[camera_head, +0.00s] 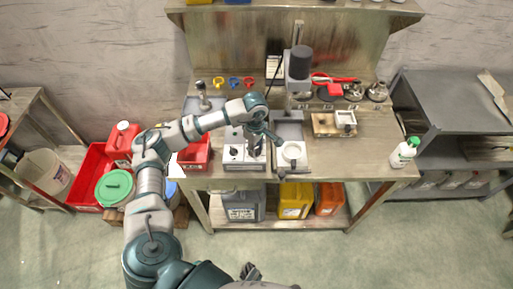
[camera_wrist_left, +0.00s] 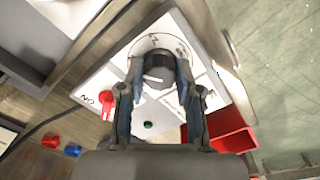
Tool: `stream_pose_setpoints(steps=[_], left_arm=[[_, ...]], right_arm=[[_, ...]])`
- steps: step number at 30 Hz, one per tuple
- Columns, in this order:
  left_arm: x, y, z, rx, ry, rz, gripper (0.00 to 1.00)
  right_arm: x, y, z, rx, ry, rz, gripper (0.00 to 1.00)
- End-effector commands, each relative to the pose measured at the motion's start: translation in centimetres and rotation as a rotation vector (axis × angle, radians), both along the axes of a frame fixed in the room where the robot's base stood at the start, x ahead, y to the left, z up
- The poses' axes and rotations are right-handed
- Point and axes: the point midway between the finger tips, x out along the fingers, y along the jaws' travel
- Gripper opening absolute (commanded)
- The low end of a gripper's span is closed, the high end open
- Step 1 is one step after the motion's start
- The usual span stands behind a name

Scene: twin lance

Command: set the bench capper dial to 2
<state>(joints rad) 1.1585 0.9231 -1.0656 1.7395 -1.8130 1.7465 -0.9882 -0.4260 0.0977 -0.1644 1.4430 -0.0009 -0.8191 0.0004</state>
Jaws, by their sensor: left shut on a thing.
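The bench capper's control box (camera_head: 233,160) is a pale panel on the bench, left of the capper stand. In the left wrist view its panel (camera_wrist_left: 205,80) carries a dark round dial (camera_wrist_left: 158,62) with a white pointer mark and a white scale ring with numerals too small to read surely. My left gripper (camera_wrist_left: 155,88) has its fingers on both sides of the dial, shut on it. In the head view this gripper (camera_head: 254,146) is over the box and hides the dial. A dark shape at the bottom (camera_head: 250,272) seems to be my right gripper, its jaws unclear.
The panel also has a red switch (camera_wrist_left: 107,98) and a green button (camera_wrist_left: 148,125). A red bin (camera_head: 195,154) stands close left of the box. A white bottle (camera_head: 404,152) stands at the bench's right end.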

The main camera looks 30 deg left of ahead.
Motion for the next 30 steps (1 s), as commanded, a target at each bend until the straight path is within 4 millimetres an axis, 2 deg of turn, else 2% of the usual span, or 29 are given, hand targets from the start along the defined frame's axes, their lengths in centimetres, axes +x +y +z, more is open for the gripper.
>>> stream_pose_setpoints(steps=[12,13,15,25,30], left_arm=[[0.4,0.3,0.5,0.003,-0.016,0.003,0.00],[0.4,0.3,0.5,0.004,-0.016,0.003,0.41],[0.3,0.3,0.5,0.003,-0.015,0.002,0.59],[0.2,0.1,0.4,0.001,-0.007,-0.002,0.59],[0.2,0.0,2.4,0.001,-0.009,-0.003,0.59]], right_arm=[[0.1,-0.1,0.1,-0.002,0.003,0.000,0.64],[0.1,-0.1,0.1,-0.002,0.003,0.000,0.64],[0.1,-0.1,0.0,-0.002,0.003,0.000,0.64],[0.1,0.1,0.1,0.002,-0.003,0.001,0.64],[0.1,0.0,0.1,0.002,-0.002,0.000,0.64]])
